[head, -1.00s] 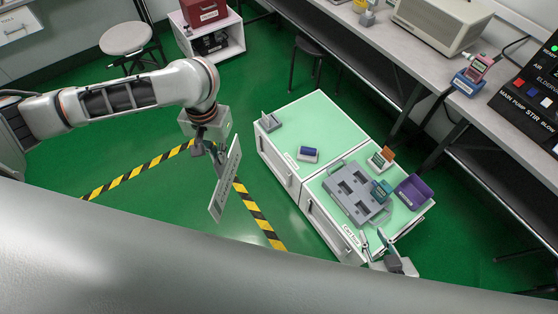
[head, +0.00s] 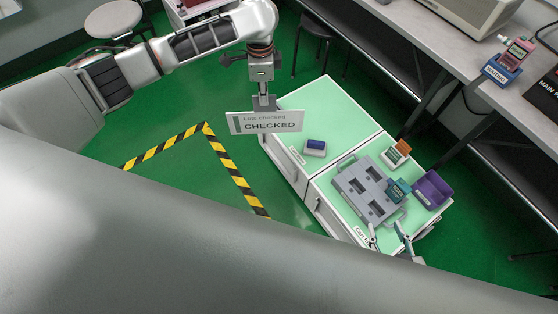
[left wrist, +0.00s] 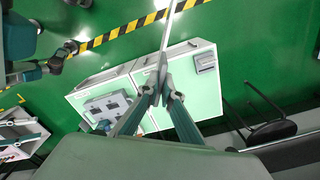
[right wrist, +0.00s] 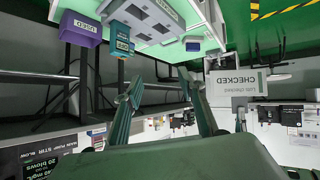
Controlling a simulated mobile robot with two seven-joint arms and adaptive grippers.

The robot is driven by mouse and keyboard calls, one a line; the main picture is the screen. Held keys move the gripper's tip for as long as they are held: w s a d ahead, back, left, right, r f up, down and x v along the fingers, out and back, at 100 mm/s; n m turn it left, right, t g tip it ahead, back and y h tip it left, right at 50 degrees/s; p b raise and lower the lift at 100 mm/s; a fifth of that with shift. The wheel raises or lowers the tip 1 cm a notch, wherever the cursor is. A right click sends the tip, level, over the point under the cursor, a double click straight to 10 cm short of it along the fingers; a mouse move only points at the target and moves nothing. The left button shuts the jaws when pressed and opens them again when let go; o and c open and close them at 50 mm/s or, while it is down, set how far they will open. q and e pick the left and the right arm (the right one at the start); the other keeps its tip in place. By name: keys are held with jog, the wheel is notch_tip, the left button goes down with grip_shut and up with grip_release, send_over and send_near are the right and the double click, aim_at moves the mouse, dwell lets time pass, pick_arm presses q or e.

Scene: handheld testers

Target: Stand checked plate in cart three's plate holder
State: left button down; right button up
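The checked plate (head: 270,123), a white sign reading CHECKED, hangs upright from my left gripper (head: 263,102), facing the head camera. My left gripper is shut on its upper part. In the left wrist view the plate (left wrist: 171,28) is nearly edge-on between the fingers (left wrist: 160,97). The grey plate holder (left wrist: 206,62) sits empty near a corner of the far cart (left wrist: 186,88); in the head view it is hidden behind the plate. The plate also shows in the right wrist view (right wrist: 236,83). My right gripper (head: 390,238) is open and empty beside the nearer cart's front corner.
A bench (head: 440,55) runs along the right.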

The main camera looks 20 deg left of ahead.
notch_tip(320, 180, down, 4)
jog(key=f+b, duration=0.1)
jog(key=b, duration=0.6)
pick_arm(q)
jog(key=w+f+m+b, duration=0.2)
jog(key=f+m, duration=0.2)
jog(key=f, duration=0.6)
jog(key=w+d+f+m+b, duration=0.1)
jog(key=f+m, duration=0.3)
jog(key=f, duration=0.7)
jog(key=w+d+f+m+b, duration=0.1)
jog(key=w+f+m+b, duration=0.2)
jog(key=f, duration=0.8)
jog(key=shift+w+m, duration=0.2)
jog(key=shift+m, duration=0.2)
jog(key=c, duration=2.2)
grip_release()
jog(key=shift+c, duration=0.2)
pick_arm(e)
jog(key=w+a+r+m+t+y, duration=0.1)
jog(key=w+a+r, duration=0.1)
jog(key=a+r, duration=0.2)
jog(key=shift+a+r+y, duration=0.3)
jog(key=shift+a+r, duration=0.1)
jog(key=shift+a, duration=0.65)
jog(key=shift+w, duration=0.1)
